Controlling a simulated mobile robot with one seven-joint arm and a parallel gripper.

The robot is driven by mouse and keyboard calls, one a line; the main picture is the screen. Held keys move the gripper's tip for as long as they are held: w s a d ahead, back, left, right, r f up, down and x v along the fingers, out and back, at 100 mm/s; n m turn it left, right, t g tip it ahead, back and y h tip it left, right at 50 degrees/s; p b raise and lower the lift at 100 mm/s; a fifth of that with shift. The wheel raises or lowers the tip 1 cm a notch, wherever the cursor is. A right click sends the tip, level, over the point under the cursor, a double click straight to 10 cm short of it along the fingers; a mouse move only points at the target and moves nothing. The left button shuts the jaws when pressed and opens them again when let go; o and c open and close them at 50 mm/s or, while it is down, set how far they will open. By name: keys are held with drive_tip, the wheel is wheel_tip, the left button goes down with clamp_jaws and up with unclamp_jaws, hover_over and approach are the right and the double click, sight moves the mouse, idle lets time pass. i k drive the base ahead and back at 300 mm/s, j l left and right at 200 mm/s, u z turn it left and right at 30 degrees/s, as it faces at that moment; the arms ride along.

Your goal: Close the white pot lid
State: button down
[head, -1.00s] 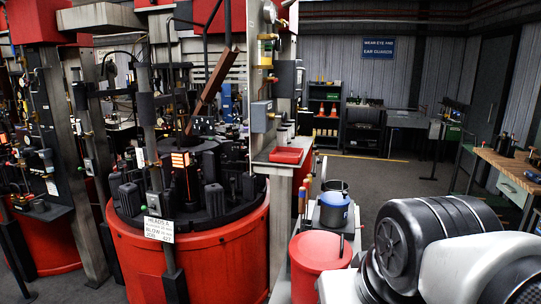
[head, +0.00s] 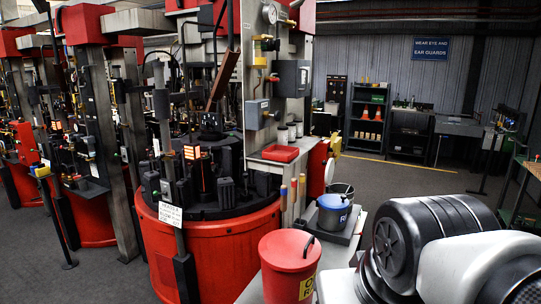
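I cannot make out for certain which vessel is the white pot. A pale grey-white pot (head: 350,192) stands behind the blue pot (head: 332,216), mostly hidden by it; its lid state is too small to tell. The blue pot has a blue lid on. A red pot (head: 290,275) with a red lid and a black handle stands in front, its lid on. Two small whitish pots (head: 292,132) sit on a ledge by the machine. My gripper is out of view; only my black and white arm links show at right.
A red round machine base (head: 215,260) with black moulds stands left of the pots. The pots stand on a grey bench (head: 250,290). A red tray (head: 280,153) lies on the ledge. Open grey floor (head: 385,180) lies behind, with shelves (head: 368,115) at the back wall.

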sight(330, 168)
drive_tip(key=l+u, duration=0.4)
drive_tip(key=l, duration=0.7)
drive_tip(key=i+l+u, duration=0.2)
drive_tip(key=l, duration=0.35)
drive_tip(key=l+u, duration=0.15)
drive_tip(key=l, duration=0.35)
drive_tip(key=i+l+u, duration=0.2)
drive_tip(key=l, duration=0.35)
drive_tip(key=l+u, duration=0.2)
drive_tip(key=l, duration=0.3)
drive_tip(key=i+l+u, duration=0.15)
drive_tip(key=l, duration=0.2)
drive_tip(key=i+l+u, duration=0.1)
drive_tip(key=l, duration=0.25)
drive_tip(key=l+u, duration=0.15)
drive_tip(key=l, duration=0.2)
drive_tip(key=i+l+u, duration=0.2)
drive_tip(key=l, duration=0.25)
drive_tip(key=i+l+u, duration=0.2)
drive_tip(key=i+l, duration=0.2)
